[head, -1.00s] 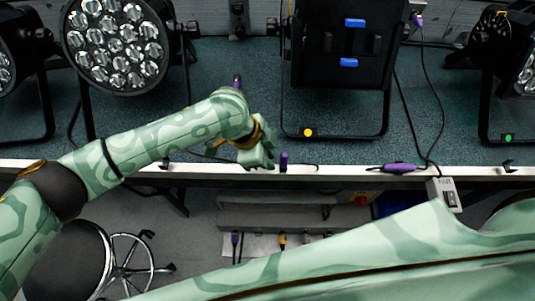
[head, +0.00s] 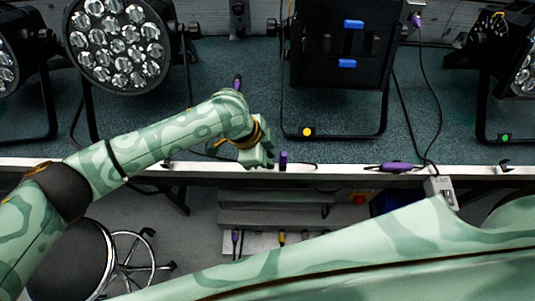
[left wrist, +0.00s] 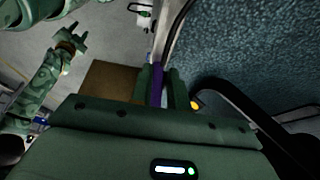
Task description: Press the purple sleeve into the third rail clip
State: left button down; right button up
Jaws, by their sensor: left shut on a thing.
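My left gripper (head: 268,154) is at the front rail (head: 340,170), shut on a purple sleeve (head: 283,160). The sleeve stands about upright at the rail, just right of the fingers in the head view. In the left wrist view the purple sleeve (left wrist: 157,84) shows between the green fingers, beside the rail edge. A clip under it is hidden, so I cannot tell whether it is seated. Another purple sleeve (head: 398,168) lies along the rail further right. A dark clip (head: 505,167) sits at the far right. My right gripper (left wrist: 70,38) shows small and dark in the left wrist view.
A par can (head: 118,45) stands at the back left. A black par can (head: 340,45) with a yellow-dotted bracket stands behind the rail. Dark cables (head: 428,115) run down at the right. A grey box (head: 443,193) hangs below the rail. A stool (head: 75,260) stands at lower left.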

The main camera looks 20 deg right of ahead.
pick_arm(q)
jog(key=shift+f, duration=0.35)
dwell(0.7)
jog(key=shift+p, duration=0.4)
dwell(0.8)
jog(key=shift+f, duration=0.7)
dwell(0.7)
jog(key=shift+s+a+f+b, duration=0.15)
jog(key=shift+f+b, duration=0.2)
jog(key=shift+f, duration=0.1)
dwell(0.3)
